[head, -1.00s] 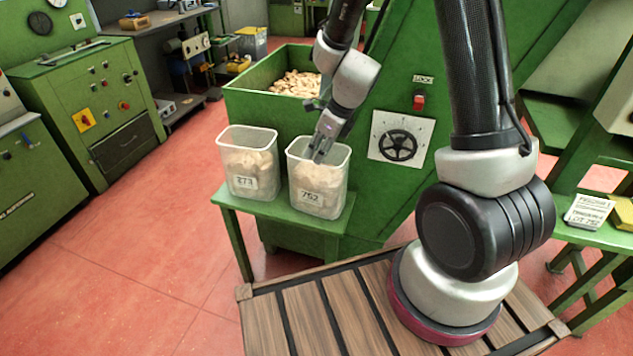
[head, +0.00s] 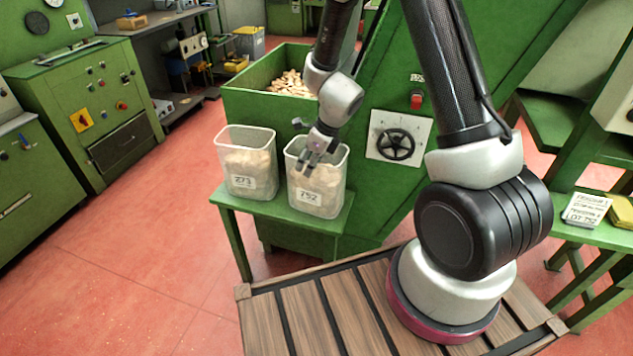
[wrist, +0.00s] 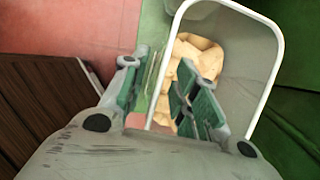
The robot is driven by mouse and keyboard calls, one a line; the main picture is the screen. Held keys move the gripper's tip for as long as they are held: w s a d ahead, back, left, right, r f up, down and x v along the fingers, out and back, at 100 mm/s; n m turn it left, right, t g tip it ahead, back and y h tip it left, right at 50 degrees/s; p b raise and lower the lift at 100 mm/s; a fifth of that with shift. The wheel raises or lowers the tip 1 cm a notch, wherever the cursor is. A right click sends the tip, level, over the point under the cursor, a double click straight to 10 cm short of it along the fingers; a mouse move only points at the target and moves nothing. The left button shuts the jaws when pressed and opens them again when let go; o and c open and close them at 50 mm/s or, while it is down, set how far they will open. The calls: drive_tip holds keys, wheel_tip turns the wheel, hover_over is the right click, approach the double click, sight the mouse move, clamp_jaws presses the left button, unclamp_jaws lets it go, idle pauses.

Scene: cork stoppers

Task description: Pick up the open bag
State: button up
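I cannot make out an open bag as such. Two translucent, open-topped tubs stand side by side: the left tub, labelled 273 (head: 232,138), and the right tub, labelled 752 (head: 333,178). Both hold pale, lumpy contents. My gripper (head: 311,158) is at the top of tub 752, near its front rim. In the wrist view, my gripper (wrist: 160,92) is open, with green-padded fingers apart. The near wall of tub 752 (wrist: 262,50) passes between them, the left finger outside and the right finger over the tan corks (wrist: 202,57). Contact with the wall is unclear.
The tubs stand on a green bench (head: 290,217) before a green hopper (head: 243,103) of corks. A handwheel (head: 396,146) and red switch (head: 416,101) are on the machine at right. Red floor is clear at left.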

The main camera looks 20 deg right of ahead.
drive_tip(key=shift+f, duration=0.2)
drive_tip(key=shift+c, duration=0.3)
clamp_jaws()
